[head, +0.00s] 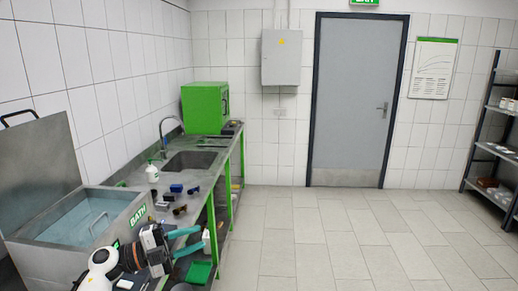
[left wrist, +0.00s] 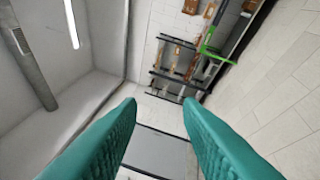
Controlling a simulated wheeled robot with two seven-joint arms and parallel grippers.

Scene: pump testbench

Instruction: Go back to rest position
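My left gripper (head: 202,238) is at the lower left of the head view, by the front edge of the bench. Its two teal fingers point right and are spread apart. In the left wrist view its fingertips (left wrist: 159,103) are also well apart, with nothing between them. My left arm's white and black wrist parts show behind it, in front of the steel bath (head: 120,212). My right gripper is in neither view.
The bench (head: 208,182) along the left wall carries a green box (head: 205,108), a sink (head: 190,160), a white bottle (head: 152,173) and several small parts. The bath's lid (head: 38,170) stands open. A shelf rack (head: 490,145) stands far right. The tiled floor (head: 330,235) is clear.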

